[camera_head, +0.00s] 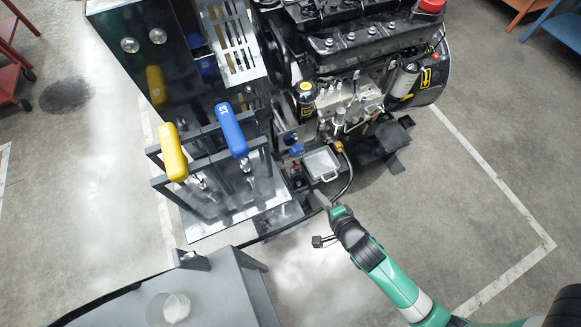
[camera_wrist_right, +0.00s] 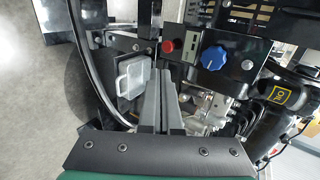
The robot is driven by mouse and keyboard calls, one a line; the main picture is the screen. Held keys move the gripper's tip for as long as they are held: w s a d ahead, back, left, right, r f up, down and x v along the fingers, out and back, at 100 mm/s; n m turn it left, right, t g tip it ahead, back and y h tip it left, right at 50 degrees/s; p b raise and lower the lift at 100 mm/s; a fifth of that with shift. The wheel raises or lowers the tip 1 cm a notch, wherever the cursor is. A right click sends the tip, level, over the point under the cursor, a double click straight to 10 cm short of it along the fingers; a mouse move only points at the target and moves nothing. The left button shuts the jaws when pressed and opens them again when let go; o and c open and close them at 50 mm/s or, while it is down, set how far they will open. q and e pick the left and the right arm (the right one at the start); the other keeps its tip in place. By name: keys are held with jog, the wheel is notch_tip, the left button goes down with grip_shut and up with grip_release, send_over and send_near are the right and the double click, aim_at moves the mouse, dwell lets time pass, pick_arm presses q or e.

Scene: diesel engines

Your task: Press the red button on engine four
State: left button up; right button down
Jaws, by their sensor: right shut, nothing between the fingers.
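The red button (camera_wrist_right: 168,45) sits on a dark panel in the right wrist view, left of a blue knob (camera_wrist_right: 213,58). In the head view, the blue knob (camera_head: 296,150) shows on the low front of the engine (camera_head: 345,45); the button there is too small to make out surely. My right gripper (camera_head: 320,198) is in front of the panel, below and right of the knob. In its wrist view the gripper (camera_wrist_right: 160,74) is shut and empty, its tips just below the button in the picture. I cannot tell how far off it is. My left gripper is out of view.
Yellow (camera_head: 172,152) and blue (camera_head: 231,130) handles stand left of the engine. The floor on the right is mostly open.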

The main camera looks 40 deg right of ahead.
jog(key=b, duration=0.5)
send_near(298, 167)
notch_tip(298, 167, down, 3)
jog(key=w, duration=0.2)
jog(key=w+d+b, duration=0.1)
jog(key=w, duration=0.1)
jog(key=shift+w+d, duration=0.15)
jog(key=shift+w, duration=0.45)
